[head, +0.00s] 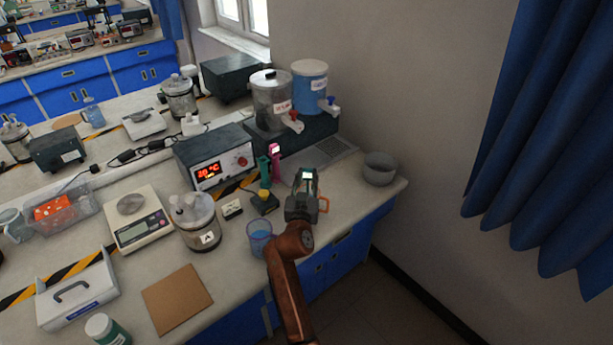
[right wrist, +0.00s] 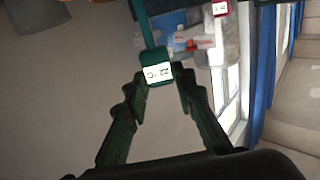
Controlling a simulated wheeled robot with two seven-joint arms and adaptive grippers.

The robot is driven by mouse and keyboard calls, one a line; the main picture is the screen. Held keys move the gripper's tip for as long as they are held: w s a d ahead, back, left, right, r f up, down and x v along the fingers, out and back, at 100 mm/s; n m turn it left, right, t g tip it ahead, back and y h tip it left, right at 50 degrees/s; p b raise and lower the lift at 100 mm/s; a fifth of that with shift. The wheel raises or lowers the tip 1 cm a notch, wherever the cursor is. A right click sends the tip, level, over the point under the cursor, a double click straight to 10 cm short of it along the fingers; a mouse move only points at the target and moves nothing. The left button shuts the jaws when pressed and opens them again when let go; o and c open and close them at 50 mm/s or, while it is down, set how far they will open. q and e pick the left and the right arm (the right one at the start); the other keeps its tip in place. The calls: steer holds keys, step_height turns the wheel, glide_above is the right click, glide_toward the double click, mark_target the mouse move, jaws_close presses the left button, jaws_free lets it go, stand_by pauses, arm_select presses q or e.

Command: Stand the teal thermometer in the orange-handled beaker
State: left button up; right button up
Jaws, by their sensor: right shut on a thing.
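My right gripper (head: 304,190) is shut on the teal thermometer (head: 308,174), whose small white display faces up. In the right wrist view the thermometer's square head (right wrist: 157,73) sits between the fingertips (right wrist: 158,87), with its thin stem running toward the top edge. In the head view an orange handle (head: 324,204) shows just right of the gripper. The beaker it belongs to is mostly hidden behind the gripper and arm. I cannot tell whether the stem is inside the beaker. My left gripper is not in view.
A blue beaker (head: 259,238) stands left of my arm near the bench edge. A pink thermometer (head: 275,160) and a green one (head: 264,172) stand behind. A grey bowl (head: 380,169) stands at right. A lidded jar (head: 198,225) and scale (head: 138,218) stand left.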

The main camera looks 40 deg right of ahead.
steer(key=o, duration=1.1)
step_height(320, 180, up, 10)
stand_by(0.9)
